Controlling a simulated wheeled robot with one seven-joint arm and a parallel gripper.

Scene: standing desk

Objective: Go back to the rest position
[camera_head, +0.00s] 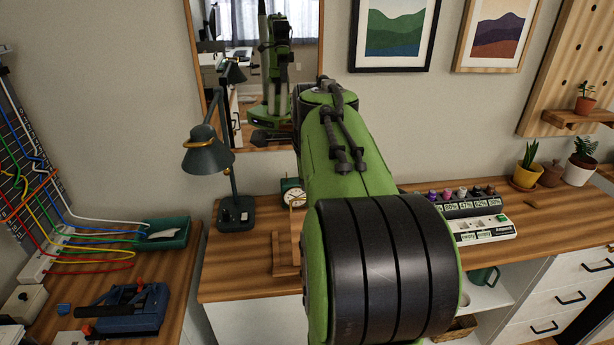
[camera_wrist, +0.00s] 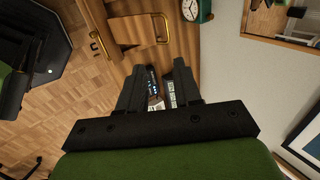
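My gripper (camera_wrist: 159,68) shows in the wrist view with its two dark fingers apart. Small labelled items show in the gap, apparently on the desk beyond; I see nothing clearly held. In the head view my green and black arm reaches forward over the wooden desk (camera_head: 240,285), and my gripper is hidden behind it. The desk (camera_wrist: 215,50) also shows in the wrist view, with a green clock (camera_wrist: 196,10) near the top.
A dark lamp (camera_head: 236,212) and a clock (camera_head: 293,194) stand left of my arm. A labelled station (camera_head: 484,232) with coloured knobs lies to its right. A side table at left holds a blue tool (camera_head: 130,308), a green tray (camera_head: 165,236) and cables. A mirror (camera_head: 200,45) hangs behind.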

